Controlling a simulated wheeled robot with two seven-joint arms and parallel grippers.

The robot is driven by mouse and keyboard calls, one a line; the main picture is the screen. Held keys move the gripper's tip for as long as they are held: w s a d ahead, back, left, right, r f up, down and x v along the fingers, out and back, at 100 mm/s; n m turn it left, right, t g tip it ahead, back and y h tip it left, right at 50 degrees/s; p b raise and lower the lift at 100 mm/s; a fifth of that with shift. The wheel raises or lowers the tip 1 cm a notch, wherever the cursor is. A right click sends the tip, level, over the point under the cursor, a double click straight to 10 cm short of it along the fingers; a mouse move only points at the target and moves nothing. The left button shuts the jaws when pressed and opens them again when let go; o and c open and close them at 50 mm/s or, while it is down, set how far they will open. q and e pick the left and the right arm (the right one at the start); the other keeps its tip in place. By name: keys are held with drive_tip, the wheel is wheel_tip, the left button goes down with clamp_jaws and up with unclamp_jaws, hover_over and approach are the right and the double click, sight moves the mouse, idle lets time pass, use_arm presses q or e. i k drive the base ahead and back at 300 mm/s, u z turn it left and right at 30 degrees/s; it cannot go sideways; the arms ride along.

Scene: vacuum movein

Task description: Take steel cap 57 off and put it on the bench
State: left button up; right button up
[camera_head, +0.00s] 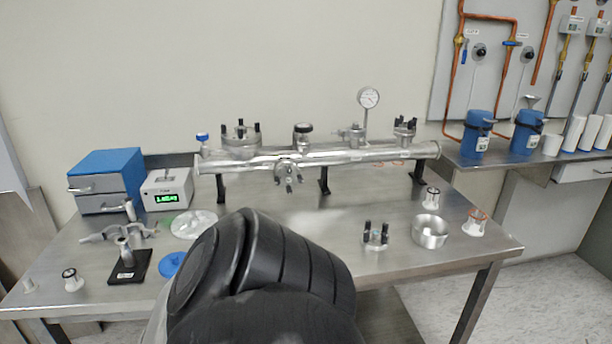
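A shiny steel vacuum manifold (330,156) stands on black legs across the back of the steel bench (330,255). A wide port fitting with black clamps (241,137) is on its top left. A smaller clamped fitting (404,129) is on its top right, and another clamped fitting (288,176) faces forward near the middle. No number 57 is readable, so I cannot tell which of these is steel cap 57. A black link of my own arm fills the lower middle and hides part of the front bench. Neither gripper's fingers show.
A round steel dish (430,234), a clamped piece (376,236) and small white holders (475,223) stand on the right. A blue drawer box (106,180), a green-display meter (168,190) and a black-based stand (128,266) are on the left.

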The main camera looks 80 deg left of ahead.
sight(286, 178)
drive_tip(key=u, duration=1.9)
